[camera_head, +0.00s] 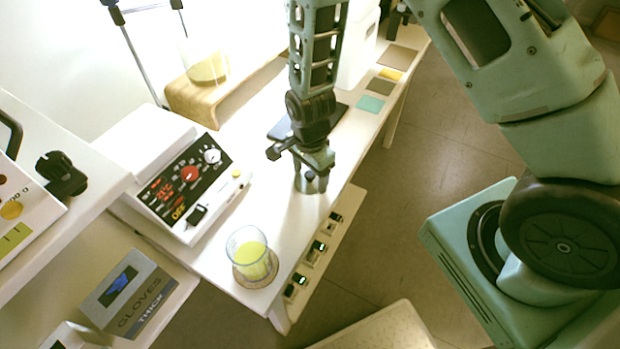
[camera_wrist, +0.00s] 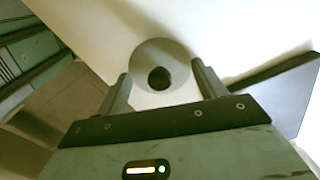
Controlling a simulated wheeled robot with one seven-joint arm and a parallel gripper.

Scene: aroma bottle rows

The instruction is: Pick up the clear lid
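The clear lid (camera_wrist: 160,50) shows in the wrist view as a round, see-through greyish disc with a dark knob (camera_wrist: 159,78) at its middle. It appears to lie on the white table. My gripper (camera_wrist: 161,88) is open, with one finger on each side of the knob and a visible gap to it on both sides. In the head view my gripper (camera_head: 311,184) points down at the table, right of the control box. A small dark spot, likely the knob, shows between the fingers there; the disc is hard to make out.
A glass of yellow-green liquid (camera_head: 250,256) stands on a round coaster near the table's front corner. The control box (camera_head: 186,190) is to the left. A dark flat tablet-like slab (camera_head: 282,128) lies behind my gripper, and a wooden stand (camera_head: 190,101) is farther back.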

